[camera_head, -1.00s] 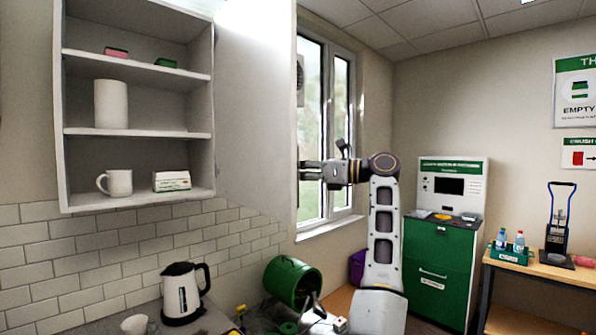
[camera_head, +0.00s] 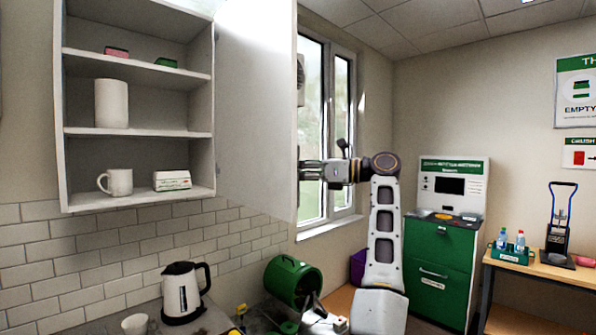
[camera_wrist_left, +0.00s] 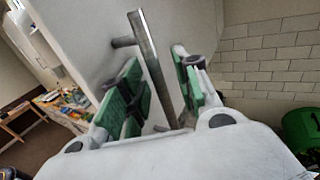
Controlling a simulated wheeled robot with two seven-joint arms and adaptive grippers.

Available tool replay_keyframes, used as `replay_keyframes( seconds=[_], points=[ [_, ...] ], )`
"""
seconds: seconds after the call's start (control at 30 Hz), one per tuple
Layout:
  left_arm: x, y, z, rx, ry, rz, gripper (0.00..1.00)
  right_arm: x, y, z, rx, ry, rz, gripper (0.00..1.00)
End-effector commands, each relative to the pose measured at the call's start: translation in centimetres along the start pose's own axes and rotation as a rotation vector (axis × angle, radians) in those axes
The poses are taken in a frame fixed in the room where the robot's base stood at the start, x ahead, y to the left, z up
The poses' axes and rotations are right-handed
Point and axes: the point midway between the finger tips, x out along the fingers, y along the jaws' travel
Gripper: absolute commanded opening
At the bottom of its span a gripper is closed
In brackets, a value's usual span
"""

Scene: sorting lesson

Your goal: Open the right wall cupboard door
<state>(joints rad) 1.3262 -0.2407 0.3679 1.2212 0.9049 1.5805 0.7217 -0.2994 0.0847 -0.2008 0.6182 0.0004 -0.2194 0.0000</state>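The right wall cupboard door (camera_head: 255,115) is a plain white panel. It stands swung out from the right side of the open white cupboard (camera_head: 137,133), whose shelves show. My left gripper (camera_head: 310,170) is at the door's free edge, on its outer side, with its fingertips partly hidden by the door. In the left wrist view, the metal bar handle (camera_wrist_left: 153,62) on the white door passes between my green-padded fingers (camera_wrist_left: 160,88). The fingers are apart, with gaps beside the bar. My right gripper is not clearly seen in either view.
The shelves hold a white cylinder (camera_head: 111,104), a mug (camera_head: 116,182) and small boxes. Below are a kettle (camera_head: 184,293) and a tipped green bin (camera_head: 293,281). A window (camera_head: 341,130) is behind my arm; a green cabinet (camera_head: 440,262) stands further right.

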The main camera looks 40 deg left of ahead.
Motion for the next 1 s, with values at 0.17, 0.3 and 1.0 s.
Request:
replay_keyframes(
  seconds=[0.17,0.3,1.0],
  points=[
    [-0.6,0.0,0.0,0.000,0.000,-0.001,0.32,0.0,-0.2,-0.1,0.001,0.001,-0.002,0.82],
    [-1.7,-0.1,0.0,0.000,-0.001,-0.002,0.32,0.0,-0.3,-0.1,0.002,0.001,-0.003,0.82],
    [-10.4,0.0,0.0,0.001,-0.001,-0.001,0.32,0.0,-0.4,-0.1,0.002,0.001,-0.004,0.82]
  ],
)
